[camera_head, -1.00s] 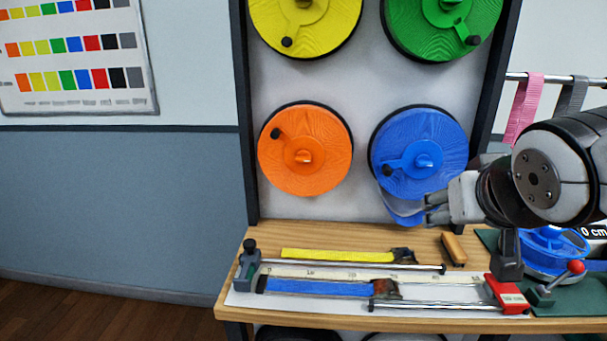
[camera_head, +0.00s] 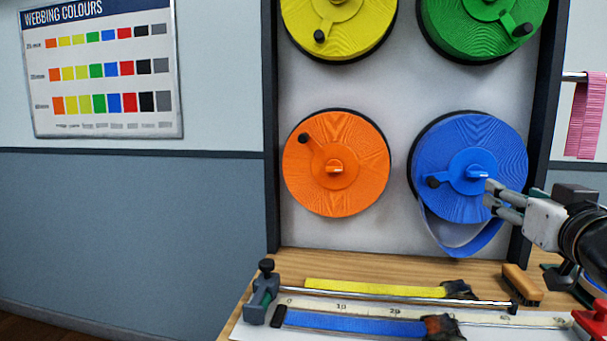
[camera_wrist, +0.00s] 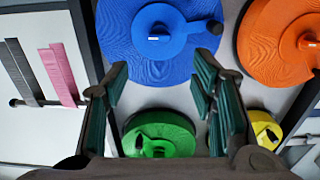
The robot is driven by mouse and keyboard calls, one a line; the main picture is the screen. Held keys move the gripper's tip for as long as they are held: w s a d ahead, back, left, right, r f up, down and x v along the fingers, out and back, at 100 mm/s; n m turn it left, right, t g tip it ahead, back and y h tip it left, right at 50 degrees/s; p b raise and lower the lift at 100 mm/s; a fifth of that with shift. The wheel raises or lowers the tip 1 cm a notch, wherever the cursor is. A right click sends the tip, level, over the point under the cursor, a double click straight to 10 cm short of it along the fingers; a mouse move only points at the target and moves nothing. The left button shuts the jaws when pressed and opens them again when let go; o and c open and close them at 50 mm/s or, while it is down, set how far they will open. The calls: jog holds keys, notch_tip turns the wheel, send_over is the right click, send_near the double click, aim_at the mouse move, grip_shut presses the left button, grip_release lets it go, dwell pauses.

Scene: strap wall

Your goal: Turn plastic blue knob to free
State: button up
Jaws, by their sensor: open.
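The blue knob (camera_head: 478,173) is a small raised grip with a pale top face. It sits at the centre of the blue webbing reel (camera_head: 468,141), the lower right reel on the wall panel. In the wrist view the blue knob (camera_wrist: 158,37) is near the top centre. My gripper (camera_head: 490,194) is open and empty, just right of and below the knob in the head view. In the wrist view my gripper (camera_wrist: 162,68) has its fingers spread wide, with the knob beyond them. I see no contact with the knob.
A black-tipped crank (camera_head: 433,182) lies left of the knob, and a blue strap loop (camera_head: 460,247) hangs below the reel. An orange reel (camera_head: 312,190) is to the left; yellow and green reels are above. A bench (camera_head: 262,326) with measuring gear stands below.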

jog(key=w, duration=0.2)
jog(key=p, duration=1.1)
send_near(479, 176)
jog(key=w, duration=0.3)
jog(key=x, duration=0.3)
jog(key=b+x, duration=0.1)
jog(key=x, duration=0.1)
jog(key=shift+w+d, duration=0.25)
jog(key=shift+d, duration=0.2)
jog(key=c, duration=1.1)
